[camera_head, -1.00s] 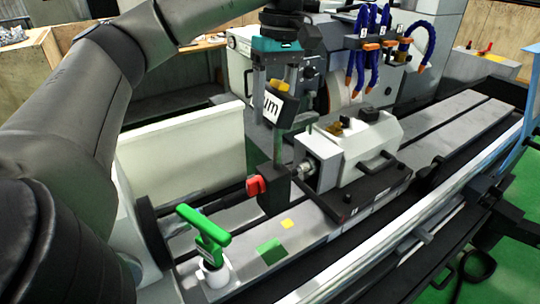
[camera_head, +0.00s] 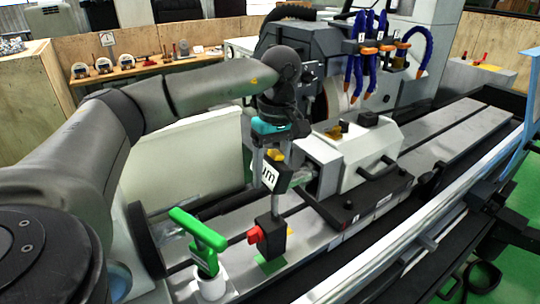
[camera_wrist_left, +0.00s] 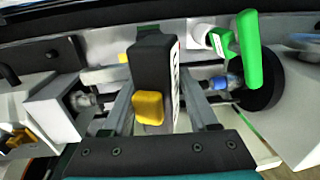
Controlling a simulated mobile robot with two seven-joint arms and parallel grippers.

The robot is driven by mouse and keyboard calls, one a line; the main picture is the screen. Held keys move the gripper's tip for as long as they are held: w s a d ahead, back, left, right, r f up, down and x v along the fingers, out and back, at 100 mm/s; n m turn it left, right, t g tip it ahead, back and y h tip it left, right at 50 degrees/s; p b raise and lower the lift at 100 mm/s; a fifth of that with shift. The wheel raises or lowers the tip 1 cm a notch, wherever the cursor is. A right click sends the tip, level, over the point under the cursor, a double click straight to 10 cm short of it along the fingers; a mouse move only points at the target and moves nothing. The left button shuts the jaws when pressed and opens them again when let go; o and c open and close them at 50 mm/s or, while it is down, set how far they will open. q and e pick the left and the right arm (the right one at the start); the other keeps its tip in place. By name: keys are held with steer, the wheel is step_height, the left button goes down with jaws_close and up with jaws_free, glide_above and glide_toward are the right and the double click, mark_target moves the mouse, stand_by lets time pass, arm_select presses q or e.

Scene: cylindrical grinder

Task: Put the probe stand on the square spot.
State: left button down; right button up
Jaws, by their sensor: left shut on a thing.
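The probe stand (camera_head: 272,232) is a dark upright post with a µm display, a yellow part near its top and a red knob low down. My left gripper (camera_head: 270,168) is shut on its upper part from above. The stand is over the green square spot (camera_head: 268,265), and its base hides most of it. I cannot tell whether the base touches the surface. In the left wrist view the stand (camera_wrist_left: 152,68) shows between the two fingers, with its yellow part (camera_wrist_left: 148,107) towards me. My right gripper is not in view.
A green T-handle tool (camera_head: 200,230) in a white holder stands just left of the stand. The grey headstock block (camera_head: 345,157) is close behind it on the right. A long rail runs along the front. The grey bed at the far right is clear.

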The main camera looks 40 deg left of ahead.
mark_target(274, 152)
arm_select(q)
step_height(274, 152, down, 4)
steer(key=shift+f, duration=0.1)
stand_by(0.4)
steer(key=shift+f, duration=0.1)
steer(key=c, duration=0.6)
jaws_free()
steer(key=shift+f, duration=0.2)
steer(key=o, duration=0.4)
steer(key=r, duration=0.7)
steer(key=w+r, duration=0.1)
steer(key=r, duration=0.3)
steer(key=shift+d+r, duration=0.1)
steer(key=shift+d, duration=0.1)
steer(key=shift+r, duration=0.55)
